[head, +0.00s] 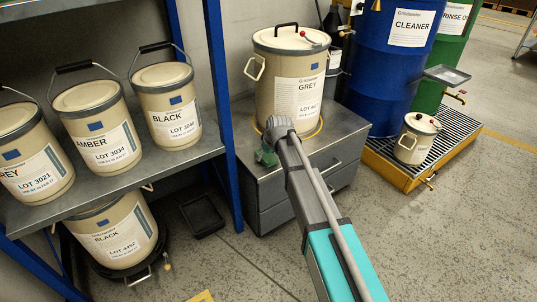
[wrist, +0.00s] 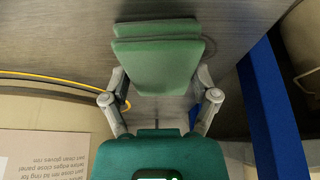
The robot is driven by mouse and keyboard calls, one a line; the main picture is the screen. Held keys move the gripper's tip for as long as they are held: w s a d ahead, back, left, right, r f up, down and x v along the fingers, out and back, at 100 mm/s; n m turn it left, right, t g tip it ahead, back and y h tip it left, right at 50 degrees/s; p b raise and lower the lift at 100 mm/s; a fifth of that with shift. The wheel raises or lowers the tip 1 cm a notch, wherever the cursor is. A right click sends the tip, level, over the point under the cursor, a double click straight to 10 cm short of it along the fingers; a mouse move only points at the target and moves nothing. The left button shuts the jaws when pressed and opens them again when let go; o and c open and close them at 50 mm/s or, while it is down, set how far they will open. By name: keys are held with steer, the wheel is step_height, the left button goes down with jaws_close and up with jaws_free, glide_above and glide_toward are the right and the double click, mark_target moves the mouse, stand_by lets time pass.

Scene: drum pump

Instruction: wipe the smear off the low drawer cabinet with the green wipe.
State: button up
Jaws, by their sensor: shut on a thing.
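My gripper (wrist: 160,80) is shut on the green wipe (wrist: 158,56), a folded pad between its two fingers in the wrist view. In the head view, my gripper (head: 268,148) is over the front left part of the low drawer cabinet (head: 237,131), and a bit of the green wipe (head: 265,158) shows beneath it. The wipe is at the grey cabinet top (wrist: 75,38); I cannot tell for sure that it touches. A faint dark patch (wrist: 210,46) shows at the wipe's right edge, possibly the smear; the wipe hides the rest.
A GREY pail (head: 290,88) stands on the cabinet behind my gripper, inside a yellow ring (head: 318,130). A blue rack post (head: 222,110) rises close on the left, beside a shelf of pails (head: 100,130). Drums stand on a yellow-edged pallet (head: 395,172) at right.

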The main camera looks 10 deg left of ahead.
mark_target(254, 163)
steer(key=shift+s+a+f, duration=0.1)
steer(key=shift+s+a, duration=0.65)
steer(key=shift+s, duration=0.15)
steer(key=shift+s+a, duration=0.1)
steer(key=shift+s+a, duration=1.05)
steer(key=shift+s, duration=0.05)
steer(key=shift+w, duration=0.1)
steer(key=shift+c, duration=0.4)
steer(key=shift+w, duration=0.15)
steer(key=shift+w+d, duration=1.15)
